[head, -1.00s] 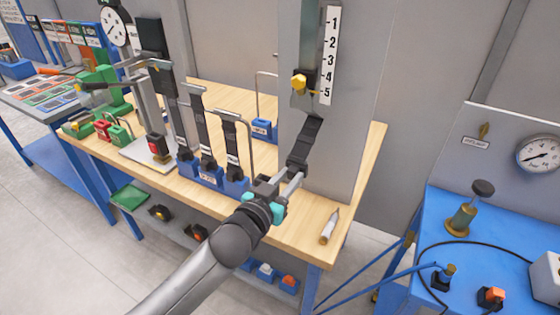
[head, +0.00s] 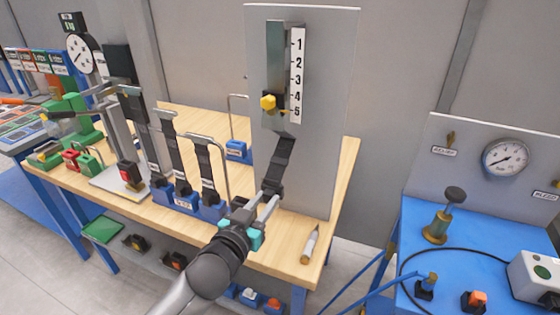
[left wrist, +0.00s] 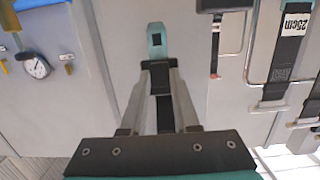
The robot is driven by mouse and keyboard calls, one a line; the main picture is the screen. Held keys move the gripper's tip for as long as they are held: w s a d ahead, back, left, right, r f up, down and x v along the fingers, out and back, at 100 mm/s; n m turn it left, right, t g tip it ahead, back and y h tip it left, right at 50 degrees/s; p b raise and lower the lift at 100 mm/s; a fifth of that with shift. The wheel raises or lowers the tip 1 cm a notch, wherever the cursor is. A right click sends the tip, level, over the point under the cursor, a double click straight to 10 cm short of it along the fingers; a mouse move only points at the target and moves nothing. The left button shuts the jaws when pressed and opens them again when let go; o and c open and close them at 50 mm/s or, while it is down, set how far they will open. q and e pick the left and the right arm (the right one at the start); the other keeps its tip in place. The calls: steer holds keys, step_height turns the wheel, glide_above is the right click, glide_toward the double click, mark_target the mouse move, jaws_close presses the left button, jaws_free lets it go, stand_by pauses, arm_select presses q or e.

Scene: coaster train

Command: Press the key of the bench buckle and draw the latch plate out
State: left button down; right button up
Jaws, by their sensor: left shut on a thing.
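My left gripper (head: 267,200) is shut on a dark latch plate (left wrist: 156,66) at the lower end of a black strap (head: 280,165). The strap hangs from a slide with a yellow knob (head: 268,102) on the grey upright board. In the left wrist view, a teal-grey tongue (left wrist: 156,42) with a dark slot shows beyond the fingertips, apart from any buckle there. A dark buckle with a red key (head: 127,172) stands on a pale plate at the bench's left; I cannot tell whether it is the task's buckle. My right gripper is not in view.
The grey board (head: 325,120) stands close behind my left gripper. Upright straps in blue blocks (head: 205,204) and thin metal hoops stand to its left. A pen-like tool (head: 310,244) lies on the wooden bench (head: 280,252) to the right. A blue table (head: 450,265) is farther right.

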arm_select(q)
step_height(320, 180, down, 9)
steer(key=b, duration=0.6)
steer(key=c, duration=1.1)
jaws_free()
steer(key=shift+f, duration=0.25)
steer(key=shift+o, duration=0.6)
steer(key=shift+r, duration=0.25)
steer(key=o, duration=0.4)
steer(key=shift+s, duration=0.1)
steer(key=p+v, duration=0.1)
steer(key=v, duration=1.4)
